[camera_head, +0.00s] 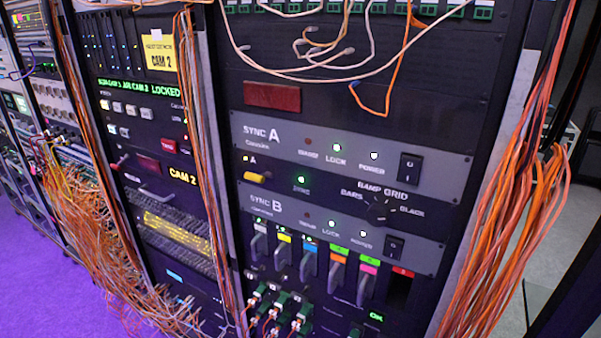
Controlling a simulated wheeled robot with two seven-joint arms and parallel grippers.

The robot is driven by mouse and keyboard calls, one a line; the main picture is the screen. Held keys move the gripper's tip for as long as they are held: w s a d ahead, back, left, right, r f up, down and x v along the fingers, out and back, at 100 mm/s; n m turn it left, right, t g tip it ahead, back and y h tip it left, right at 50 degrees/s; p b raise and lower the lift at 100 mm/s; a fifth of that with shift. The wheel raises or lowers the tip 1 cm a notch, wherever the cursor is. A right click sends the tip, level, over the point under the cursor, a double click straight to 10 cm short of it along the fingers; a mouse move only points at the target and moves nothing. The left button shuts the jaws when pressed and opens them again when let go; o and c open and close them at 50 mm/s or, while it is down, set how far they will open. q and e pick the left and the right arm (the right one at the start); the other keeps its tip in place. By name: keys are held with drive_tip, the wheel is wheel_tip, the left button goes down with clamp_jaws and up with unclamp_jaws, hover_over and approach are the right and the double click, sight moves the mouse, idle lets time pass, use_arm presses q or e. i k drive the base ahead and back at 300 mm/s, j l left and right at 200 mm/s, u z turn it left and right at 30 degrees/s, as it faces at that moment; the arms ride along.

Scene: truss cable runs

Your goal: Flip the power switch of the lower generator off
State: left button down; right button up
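The lower generator is the grey panel marked SYNC B (292,207), in the middle of the rack. Its black power switch (394,247) sits at the panel's right end; I cannot tell which way its rocker is tipped. The LOCK light (331,223) and the power light (362,234) on this panel are lit; a third light is dark red. The upper generator, marked SYNC A (290,133), has a similar black switch (410,167) and lit LOCK and POWER lights. Neither of my grippers is in view.
Between the generators are a yellow-ended A lever (256,177) and a BARS/GRID/BLACK knob (381,207). Below SYNC B stand several colour-topped levers (309,262). Orange cable bundles hang at right (500,230) and left (100,230). A loose orange cable hangs above SYNC A.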

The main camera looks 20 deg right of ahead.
sight(393, 247)
drive_tip(key=k+j+z, duration=0.1)
drive_tip(key=k+z, duration=0.15)
drive_tip(key=k, duration=0.35)
drive_tip(key=k+z, duration=0.3)
drive_tip(key=k, duration=0.3)
drive_tip(key=k+l+z, duration=0.25)
drive_tip(key=k, duration=0.3)
